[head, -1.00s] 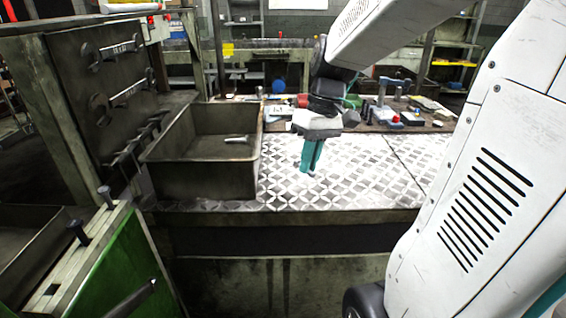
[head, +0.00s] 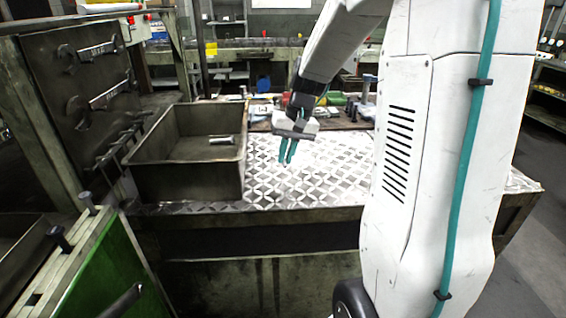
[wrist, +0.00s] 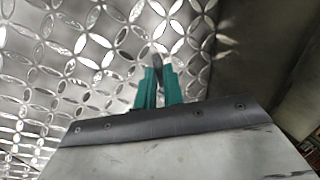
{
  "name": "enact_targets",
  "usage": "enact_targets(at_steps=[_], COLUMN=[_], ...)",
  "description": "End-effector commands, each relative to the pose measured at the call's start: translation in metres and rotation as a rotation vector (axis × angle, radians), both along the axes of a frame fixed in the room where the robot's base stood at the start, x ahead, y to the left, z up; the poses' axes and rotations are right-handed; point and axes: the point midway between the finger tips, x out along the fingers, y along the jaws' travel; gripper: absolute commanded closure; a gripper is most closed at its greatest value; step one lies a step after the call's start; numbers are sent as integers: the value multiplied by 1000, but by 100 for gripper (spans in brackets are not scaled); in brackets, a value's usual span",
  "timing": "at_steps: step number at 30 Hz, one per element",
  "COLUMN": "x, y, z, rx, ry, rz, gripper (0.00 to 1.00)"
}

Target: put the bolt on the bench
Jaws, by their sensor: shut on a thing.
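My gripper (head: 287,161) hangs over the bench (head: 330,180), a table with a patterned metal top, just right of the metal bin. In the wrist view its teal fingers (wrist: 159,75) are shut on a small dark bolt (wrist: 158,60), whose end sticks out past the fingertips with the patterned top behind it. Most of this bolt is hidden by the fingers. I cannot tell whether it touches the bench top.
An open metal bin (head: 180,185) stands on the bench's left part, with a small metal piece (head: 222,140) inside. Tools and small boxes (head: 335,102) line the bench's back. A green panel (head: 95,270) with dark pegs stands front left. The patterned top's middle is clear.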

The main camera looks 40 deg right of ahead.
Motion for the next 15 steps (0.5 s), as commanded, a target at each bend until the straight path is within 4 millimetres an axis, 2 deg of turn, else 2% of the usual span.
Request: enact_targets(at_steps=[5,12,15], x=[11,10,11], y=[-5,-5,-5], z=[-3,-32,-37], rx=[0,2,0], ry=[1,3,1], rz=[0,1,1], gripper=[100,100,100])
